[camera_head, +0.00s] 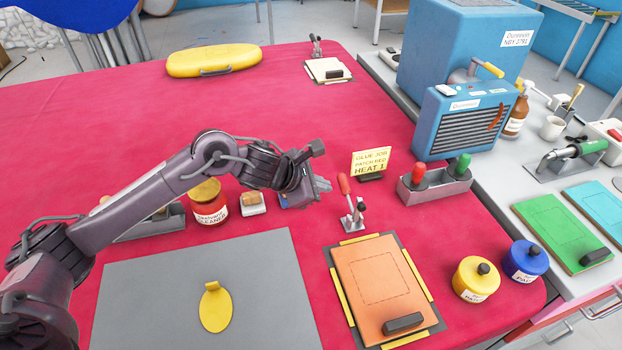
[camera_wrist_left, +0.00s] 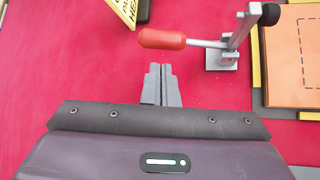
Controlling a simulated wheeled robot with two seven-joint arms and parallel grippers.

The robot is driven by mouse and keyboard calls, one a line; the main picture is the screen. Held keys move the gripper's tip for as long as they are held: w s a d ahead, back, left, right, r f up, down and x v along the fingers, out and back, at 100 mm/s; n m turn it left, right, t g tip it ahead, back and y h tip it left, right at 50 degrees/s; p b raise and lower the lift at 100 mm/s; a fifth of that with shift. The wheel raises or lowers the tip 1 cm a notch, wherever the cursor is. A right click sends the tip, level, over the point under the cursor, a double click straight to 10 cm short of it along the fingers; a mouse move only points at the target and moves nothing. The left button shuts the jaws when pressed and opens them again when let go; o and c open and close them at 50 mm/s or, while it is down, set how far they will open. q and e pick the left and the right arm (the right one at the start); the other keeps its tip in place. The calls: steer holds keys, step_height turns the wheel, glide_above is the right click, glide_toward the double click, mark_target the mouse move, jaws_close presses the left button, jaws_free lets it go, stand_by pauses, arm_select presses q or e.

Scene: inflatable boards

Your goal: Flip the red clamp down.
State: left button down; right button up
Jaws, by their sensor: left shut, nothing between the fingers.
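The red clamp (camera_head: 344,184) is a toggle clamp with a red handle on a small metal base, just behind the orange board (camera_head: 378,278). In the head view its handle points up and tilts left. In the left wrist view the red handle (camera_wrist_left: 162,39) lies across the top middle, joined by a metal lever to the upright base (camera_wrist_left: 222,56). My left gripper (camera_head: 325,185) is just left of the clamp, apart from the handle. In the wrist view its fingers (camera_wrist_left: 162,84) are closed together, with nothing between them. My right gripper is out of view.
A yellow sign (camera_head: 371,161) stands behind the clamp. A grey holder (camera_head: 434,188) with red and green handles is to the right. Yellow (camera_head: 474,281) and blue (camera_head: 525,262) pots stand at right. A grey mat (camera_head: 262,285) with a yellow piece lies in front.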

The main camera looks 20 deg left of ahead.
arm_select(q)
steer(key=shift+x, duration=1.8)
